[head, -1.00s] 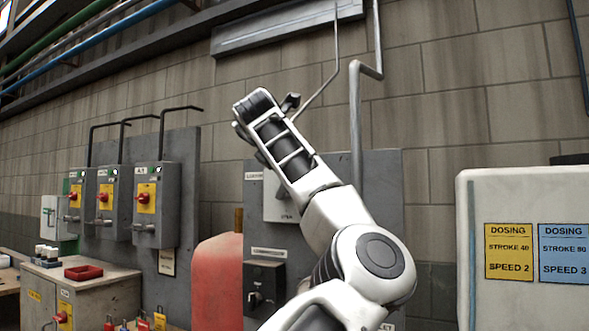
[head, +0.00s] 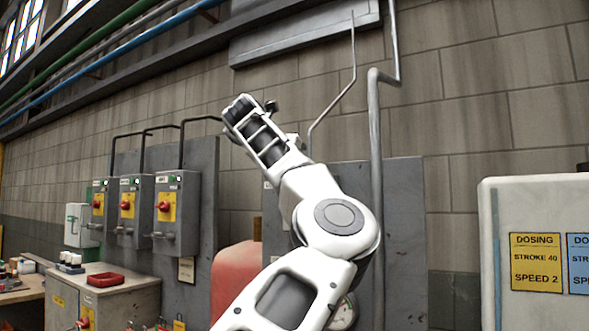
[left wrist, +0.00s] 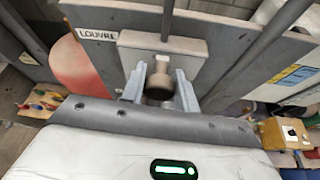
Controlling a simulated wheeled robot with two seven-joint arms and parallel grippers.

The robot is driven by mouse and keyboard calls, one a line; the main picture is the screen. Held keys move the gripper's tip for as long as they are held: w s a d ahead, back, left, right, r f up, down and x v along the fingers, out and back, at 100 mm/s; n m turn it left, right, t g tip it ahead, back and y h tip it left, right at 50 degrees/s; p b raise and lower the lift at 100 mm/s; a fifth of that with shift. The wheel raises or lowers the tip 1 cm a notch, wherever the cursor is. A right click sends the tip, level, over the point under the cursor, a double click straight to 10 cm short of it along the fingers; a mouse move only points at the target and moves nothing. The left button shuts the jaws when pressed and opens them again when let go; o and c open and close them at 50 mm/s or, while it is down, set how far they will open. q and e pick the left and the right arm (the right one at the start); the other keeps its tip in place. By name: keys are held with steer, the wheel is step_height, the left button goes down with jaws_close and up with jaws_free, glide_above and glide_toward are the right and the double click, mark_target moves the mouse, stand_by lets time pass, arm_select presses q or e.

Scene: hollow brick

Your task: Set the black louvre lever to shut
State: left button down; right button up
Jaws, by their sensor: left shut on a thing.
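In the left wrist view, the louvre lever (left wrist: 160,84) ends in a dark, brownish knob in front of a pale box (left wrist: 165,47). A "LOUVRE" label (left wrist: 97,35) sits beside that box on the grey panel. My left gripper (left wrist: 160,91) has a finger on each side of the knob and is shut on it. My right gripper is not in view.
A grey panel (head: 402,235) stands behind my arm, with a pipe (head: 375,140) running up it. Grey switch boxes (head: 178,190) and a red tank (head: 238,275) are left. A pale dosing cabinet (head: 530,215) is right.

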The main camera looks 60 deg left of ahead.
arm_select(q)
steer(key=shift+a+f, duration=0.1)
steer(key=shift+f, duration=0.25)
steer(key=c, duration=1.1)
jaws_free()
steer(key=shift+s, duration=0.1)
steer(key=shift+r, duration=0.15)
steer(key=shift+s+r, duration=0.15)
steer(key=shift+s, duration=0.05)
steer(key=b+v, duration=0.2)
steer(key=v, duration=1.3)
steer(key=shift+s, duration=0.2)
steer(key=shift+w, duration=0.1)
